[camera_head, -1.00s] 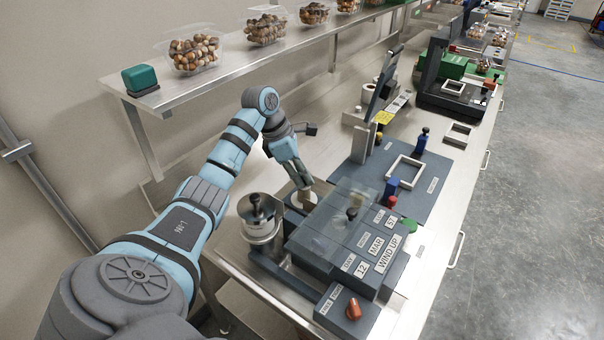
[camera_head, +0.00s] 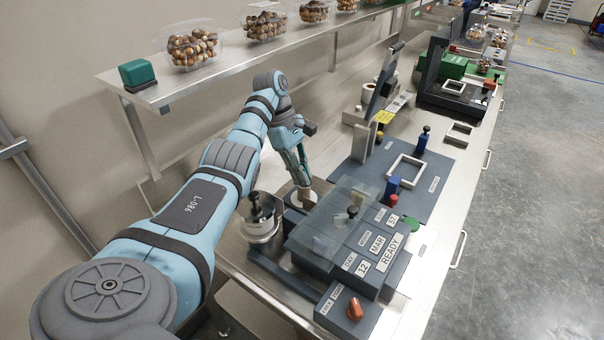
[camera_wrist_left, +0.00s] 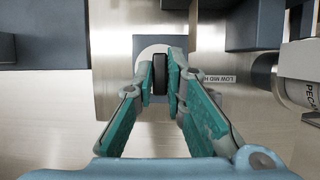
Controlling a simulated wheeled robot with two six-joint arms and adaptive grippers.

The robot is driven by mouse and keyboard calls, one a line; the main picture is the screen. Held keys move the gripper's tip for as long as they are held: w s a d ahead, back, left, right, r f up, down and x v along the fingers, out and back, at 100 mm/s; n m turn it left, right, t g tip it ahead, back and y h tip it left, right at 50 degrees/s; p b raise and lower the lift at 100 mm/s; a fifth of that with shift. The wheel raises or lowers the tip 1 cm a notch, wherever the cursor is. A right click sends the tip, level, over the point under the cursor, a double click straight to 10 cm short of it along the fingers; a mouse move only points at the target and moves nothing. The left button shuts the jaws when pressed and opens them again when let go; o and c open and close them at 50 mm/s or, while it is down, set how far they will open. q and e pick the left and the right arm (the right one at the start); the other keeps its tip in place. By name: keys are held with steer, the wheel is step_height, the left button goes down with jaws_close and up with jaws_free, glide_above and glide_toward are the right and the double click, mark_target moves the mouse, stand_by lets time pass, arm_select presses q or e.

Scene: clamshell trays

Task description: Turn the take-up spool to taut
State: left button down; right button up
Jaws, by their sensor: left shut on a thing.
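My left gripper (camera_head: 304,188) reaches down behind the grey machine (camera_head: 347,262) on the steel bench. In the left wrist view its teal fingers (camera_wrist_left: 160,80) are shut on a dark upright knob (camera_wrist_left: 160,74). The knob stands on a pale round disc (camera_wrist_left: 152,51), which looks like the take-up spool; the fingers hide part of it. A label with LOW MID HI lies to the right of the knob. The machine's sign (camera_head: 391,248) reads READY. My right gripper is not in view.
A metal canister (camera_head: 262,228) with a black knob stands left of the machine. A clear cover (camera_head: 331,222) lies over its top. An orange knob (camera_head: 355,308) is at the front, a green button (camera_head: 411,223) at the right. A shelf (camera_head: 230,75) with nut trays runs above.

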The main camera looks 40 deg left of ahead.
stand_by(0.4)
arm_select(q)
steer(key=c, duration=1.6)
jaws_free()
steer(key=shift+c, duration=0.2)
